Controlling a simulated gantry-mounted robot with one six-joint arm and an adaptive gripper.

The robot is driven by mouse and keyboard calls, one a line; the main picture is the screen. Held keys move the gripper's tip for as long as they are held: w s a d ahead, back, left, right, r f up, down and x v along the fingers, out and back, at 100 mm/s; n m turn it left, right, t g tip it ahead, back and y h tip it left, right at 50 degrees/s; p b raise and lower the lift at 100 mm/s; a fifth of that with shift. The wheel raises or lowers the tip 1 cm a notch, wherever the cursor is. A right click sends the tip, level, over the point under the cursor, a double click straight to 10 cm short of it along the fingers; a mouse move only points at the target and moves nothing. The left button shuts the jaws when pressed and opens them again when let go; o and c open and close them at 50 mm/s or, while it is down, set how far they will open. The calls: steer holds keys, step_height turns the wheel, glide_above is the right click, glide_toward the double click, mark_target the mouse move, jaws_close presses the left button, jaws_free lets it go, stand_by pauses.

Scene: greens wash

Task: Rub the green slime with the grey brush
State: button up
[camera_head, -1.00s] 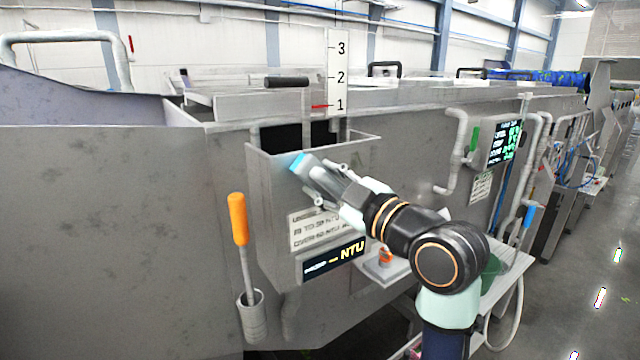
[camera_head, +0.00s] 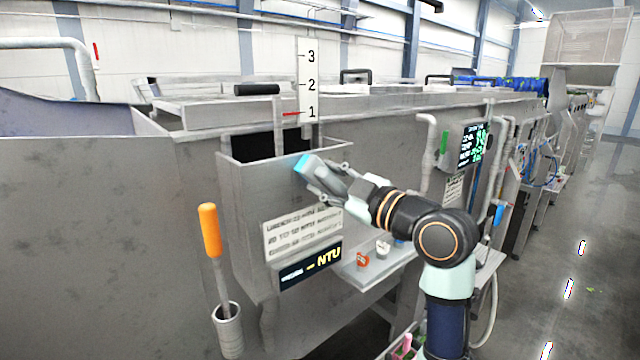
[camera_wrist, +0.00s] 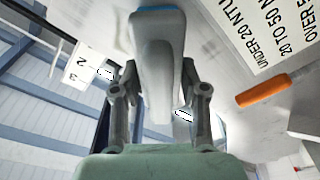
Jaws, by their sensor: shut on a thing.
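My gripper (camera_head: 332,178) is shut on the grey brush (camera_head: 312,170), a grey block with a light blue end. The brush points up and left, in front of or over the right part of the open grey metal box (camera_head: 240,210); contact cannot be told. In the wrist view my gripper's two fingers (camera_wrist: 157,95) flank the grey brush (camera_wrist: 158,50), its blue edge at the top. I cannot make out any green slime; the box's inside is mostly dark or hidden.
An orange-handled tool (camera_head: 210,232) stands in a grey holder (camera_head: 228,330) at left. The box carries a text label and an NTU display (camera_head: 311,265). A small shelf (camera_head: 375,268) holds orange and white items. Pipes (camera_head: 425,155) and a screen (camera_head: 474,146) are to the right.

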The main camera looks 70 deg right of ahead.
steer(key=s+d, duration=0.3)
steer(key=d, duration=0.2)
steer(key=shift+s+d+b, duration=0.25)
steer(key=shift+b, duration=0.05)
stand_by(0.4)
steer(key=shift+w+a+b, duration=0.35)
steer(key=shift+w+a, duration=0.5)
steer(key=shift+a, duration=0.3)
steer(key=shift+w+a, duration=0.5)
steer(key=shift+a, duration=0.35)
steer(key=shift+w+a, duration=0.5)
steer(key=shift+a, duration=0.35)
steer(key=shift+w+a, duration=1)
steer(key=shift+a, duration=0.35)
steer(key=shift+w+a, duration=0.95)
steer(key=shift+a, duration=0.4)
steer(key=shift+w+a, duration=1)
steer(key=shift+a, duration=0.35)
steer(key=shift+a+r+v, duration=0.1)
steer(key=shift+r+v, duration=0.05)
steer(key=shift+v, duration=1.3)
steer(key=shift+a+r+v, duration=0.1)
steer(key=shift+a+v, duration=0.05)
steer(key=shift+v, duration=1.35)
